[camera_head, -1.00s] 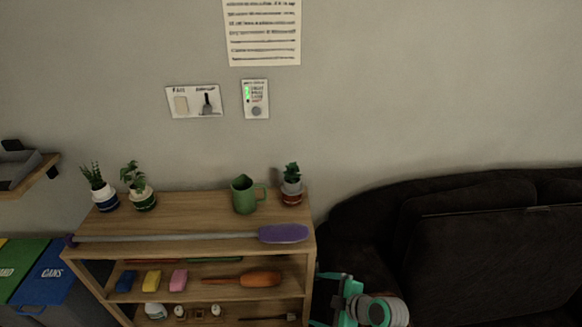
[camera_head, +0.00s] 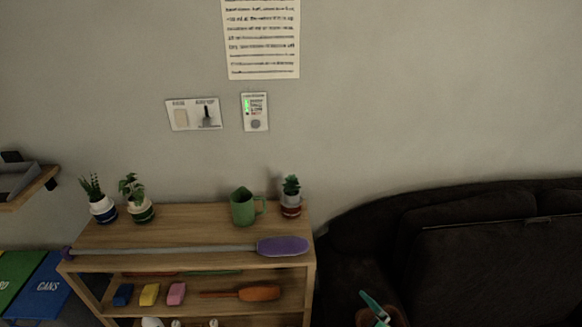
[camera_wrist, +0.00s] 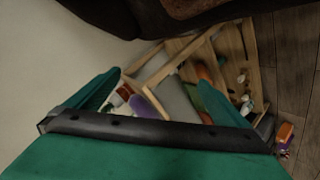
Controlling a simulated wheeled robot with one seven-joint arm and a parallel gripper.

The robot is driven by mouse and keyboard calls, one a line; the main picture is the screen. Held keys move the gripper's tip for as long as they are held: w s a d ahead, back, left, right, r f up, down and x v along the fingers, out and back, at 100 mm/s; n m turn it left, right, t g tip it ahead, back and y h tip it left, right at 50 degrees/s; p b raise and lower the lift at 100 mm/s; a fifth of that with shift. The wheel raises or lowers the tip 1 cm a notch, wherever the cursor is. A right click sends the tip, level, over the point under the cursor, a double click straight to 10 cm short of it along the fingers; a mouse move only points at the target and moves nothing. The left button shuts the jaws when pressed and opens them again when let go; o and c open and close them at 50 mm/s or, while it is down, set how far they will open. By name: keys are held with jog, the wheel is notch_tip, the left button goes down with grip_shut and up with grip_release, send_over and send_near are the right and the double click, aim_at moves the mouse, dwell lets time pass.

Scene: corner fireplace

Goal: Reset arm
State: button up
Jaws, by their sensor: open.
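My gripper (camera_wrist: 160,82) is open in the wrist view, with its two teal fingers apart and nothing between them that it holds. It points at the wooden shelf unit (camera_wrist: 252,60), which appears tilted beyond the fingers. In the head view only a teal part of my gripper (camera_head: 374,307) shows at the bottom edge, right of the shelf unit (camera_head: 190,262) and in front of the dark sofa. The rest of my arm is out of that view.
The shelf top holds potted plants (camera_head: 140,208), a green mug (camera_head: 243,207) and a long purple-ended tool (camera_head: 282,246). A dark sofa (camera_head: 480,255) stands to the right. Bins (camera_head: 45,290) stand at left. An orange object (camera_wrist: 285,132) lies on the wooden floor.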

jog(key=s+a+f+m+t+h, duration=0.15)
jog(key=s+m, duration=0.25)
jog(key=s, duration=1.6)
jog(key=s+a+r+m+t, duration=0.1)
jog(key=s+a+r+m, duration=0.2)
jog(key=s+a, duration=0.3)
jog(key=s+a+r+m+t, duration=0.1)
jog(key=s+a+r+m, duration=0.3)
jog(key=a, duration=0.5)
jog(key=s+h, duration=0.1)
jog(key=s, duration=0.1)
jog(key=shift+s+a+r+m, duration=0.25)
jog(key=shift+s+a+m, duration=0.1)
jog(key=shift+a+m, duration=0.05)
jog(key=shift+c, duration=0.6)
